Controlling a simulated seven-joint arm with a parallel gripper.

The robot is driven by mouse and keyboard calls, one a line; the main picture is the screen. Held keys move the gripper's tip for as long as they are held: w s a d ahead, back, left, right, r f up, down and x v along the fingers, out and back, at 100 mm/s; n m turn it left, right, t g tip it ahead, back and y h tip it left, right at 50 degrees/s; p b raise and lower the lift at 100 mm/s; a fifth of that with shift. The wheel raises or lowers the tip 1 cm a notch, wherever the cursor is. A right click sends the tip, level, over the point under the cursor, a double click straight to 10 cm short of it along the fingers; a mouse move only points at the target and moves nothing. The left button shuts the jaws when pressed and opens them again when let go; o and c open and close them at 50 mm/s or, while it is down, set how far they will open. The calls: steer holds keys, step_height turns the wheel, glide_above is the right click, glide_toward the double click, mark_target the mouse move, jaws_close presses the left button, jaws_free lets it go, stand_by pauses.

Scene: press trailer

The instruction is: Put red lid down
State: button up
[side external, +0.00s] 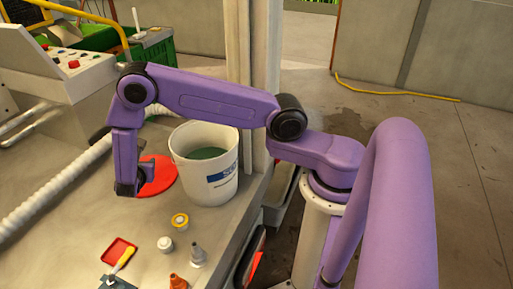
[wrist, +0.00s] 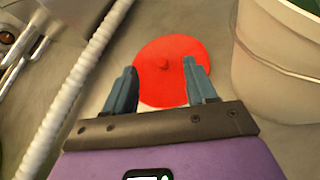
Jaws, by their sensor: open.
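In the wrist view the red lid (wrist: 165,66) lies flat just beyond and between my fingertips. My gripper (wrist: 163,78) is open, its two blue-grey fingers spread apart and empty. In the side view my gripper (side external: 130,188) points down over the lid's left part and hides some of it. I cannot tell whether the fingers touch the lid.
The open white bucket (side external: 209,187) with green contents stands right beside the lid. A white corrugated hose (side external: 62,178) runs along the left. Small bottles and caps (side external: 180,221), a red tray (side external: 119,252) and a control panel (side external: 75,65) are around. Bare surface lies in front of the lid.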

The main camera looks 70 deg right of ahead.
steer(key=s+a+r+m+g+y, duration=0.2)
steer(key=s+r+m+g+y, duration=0.3)
steer(key=s+r, duration=0.95)
steer(key=s+r+m+g+y, duration=0.1)
steer(key=s+r+m+y, duration=0.1)
steer(key=s, duration=1)
steer(key=s+d+r+m+g+y, duration=0.1)
steer(key=s+r+m+y, duration=0.1)
steer(key=s, duration=1)
steer(key=shift+s+r+m+g+y, duration=0.3)
steer(key=shift+m+y, duration=0.3)
steer(key=shift+y, duration=0.2)
